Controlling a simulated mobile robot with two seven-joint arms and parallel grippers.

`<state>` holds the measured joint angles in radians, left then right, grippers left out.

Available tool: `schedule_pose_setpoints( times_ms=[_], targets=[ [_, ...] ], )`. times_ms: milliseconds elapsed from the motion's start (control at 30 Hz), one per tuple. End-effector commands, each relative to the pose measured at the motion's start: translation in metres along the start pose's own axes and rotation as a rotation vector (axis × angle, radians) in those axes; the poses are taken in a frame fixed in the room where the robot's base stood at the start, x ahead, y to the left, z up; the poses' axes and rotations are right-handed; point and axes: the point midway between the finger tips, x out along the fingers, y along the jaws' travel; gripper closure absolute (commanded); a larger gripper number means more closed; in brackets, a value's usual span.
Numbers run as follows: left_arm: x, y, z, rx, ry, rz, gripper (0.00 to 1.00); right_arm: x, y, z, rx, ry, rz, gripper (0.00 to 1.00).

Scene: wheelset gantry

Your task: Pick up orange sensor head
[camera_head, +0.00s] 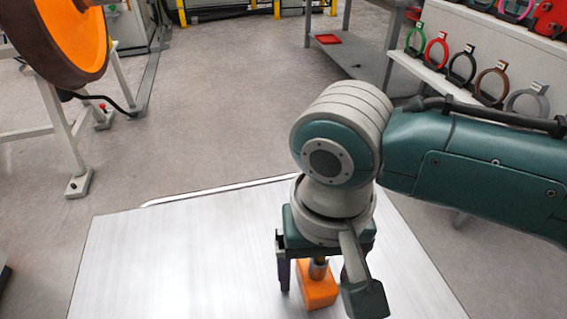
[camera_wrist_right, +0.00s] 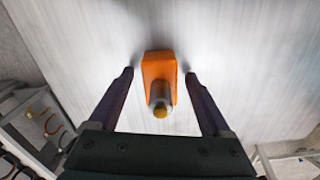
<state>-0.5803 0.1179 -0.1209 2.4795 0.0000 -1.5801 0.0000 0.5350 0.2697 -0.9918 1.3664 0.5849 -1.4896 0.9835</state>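The orange sensor head (camera_head: 317,287) is a small orange block with a metal stub on it. It sits on the bare metal table (camera_head: 180,265) in the head view, partly hidden by my right wrist. My right gripper (camera_head: 322,280) points down over it. In the right wrist view the orange sensor head (camera_wrist_right: 159,75) lies between the two fingers of my right gripper (camera_wrist_right: 158,76), with a gap on each side. The right gripper is open and holds nothing. My left gripper shows in neither view.
An orange wheel (camera_head: 75,40) on a white stand (camera_head: 65,135) is at the upper left. A shelf (camera_head: 440,75) with several coloured rings stands at the upper right. A red tray (camera_head: 336,38) lies on a bench behind. The table's left side is clear.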

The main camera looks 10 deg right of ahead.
Motion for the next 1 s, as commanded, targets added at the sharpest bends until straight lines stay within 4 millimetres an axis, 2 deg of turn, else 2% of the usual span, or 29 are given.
schedule_pose_setpoints(
  times_ms=[67,700,1000],
  targets=[
    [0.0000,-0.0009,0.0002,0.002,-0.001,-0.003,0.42,-0.0001,0.0000,0.0000,0.000,0.000,0.000,0.28],
    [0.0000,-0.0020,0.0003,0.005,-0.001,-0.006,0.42,-0.0002,0.0003,-0.0001,0.000,0.000,0.001,1.00],
    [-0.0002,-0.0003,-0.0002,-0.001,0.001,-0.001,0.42,-0.0004,0.0003,-0.0002,0.001,0.000,0.000,1.00]
  ],
)
